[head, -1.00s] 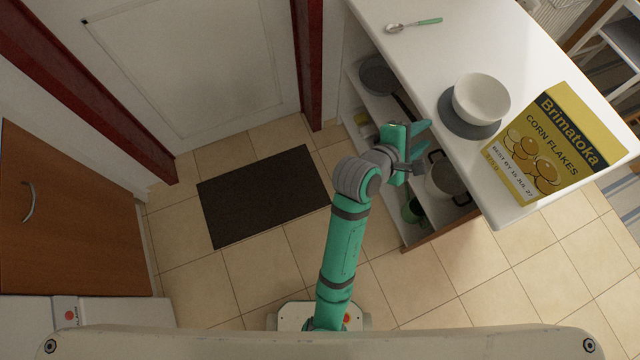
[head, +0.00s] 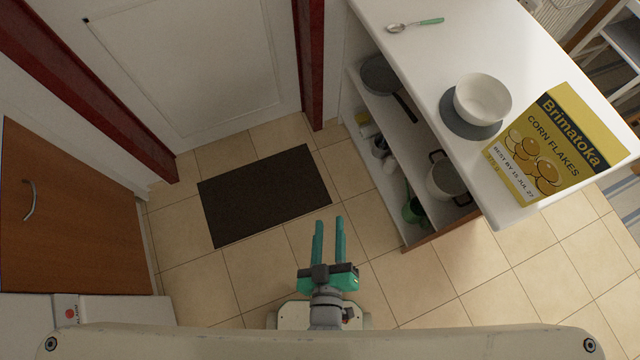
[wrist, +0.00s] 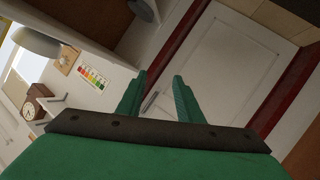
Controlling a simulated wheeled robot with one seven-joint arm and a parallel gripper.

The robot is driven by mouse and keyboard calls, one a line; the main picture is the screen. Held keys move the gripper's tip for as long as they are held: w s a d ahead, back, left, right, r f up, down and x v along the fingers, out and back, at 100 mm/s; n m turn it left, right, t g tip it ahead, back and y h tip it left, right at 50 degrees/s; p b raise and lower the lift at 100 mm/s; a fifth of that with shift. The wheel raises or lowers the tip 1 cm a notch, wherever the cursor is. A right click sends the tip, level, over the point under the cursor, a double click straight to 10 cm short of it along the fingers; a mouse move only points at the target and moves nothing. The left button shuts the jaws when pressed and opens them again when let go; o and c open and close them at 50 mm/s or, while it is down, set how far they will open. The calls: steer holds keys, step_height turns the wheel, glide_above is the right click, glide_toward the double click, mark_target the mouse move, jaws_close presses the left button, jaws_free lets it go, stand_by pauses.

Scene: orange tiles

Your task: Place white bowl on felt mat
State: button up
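The white bowl (head: 483,98) sits upright on the round grey felt mat (head: 463,122) on the white counter in the head view. The bowl covers the upper right of the mat, and a crescent of mat shows at its left and below. My gripper (head: 329,220) is well away from the counter, drawn back over the tiled floor near my base. In the wrist view my gripper's two green fingers (wrist: 158,92) stand apart with nothing between them.
A yellow corn flakes box (head: 555,145) lies or stands right of the bowl, near the counter's front corner. A green-handled spoon (head: 414,25) lies at the back. Shelves below hold a pan (head: 379,75) and a pot (head: 446,182). A dark doormat (head: 264,195) lies on open floor.

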steer(key=s+a+r+m, duration=0.2)
steer(key=s+r+m, duration=0.1)
steer(key=s, duration=0.4)
steer(key=shift+r+m+t+y, duration=0.25)
steer(key=shift+m+t+y, duration=0.15)
steer(key=shift+m, duration=0.5)
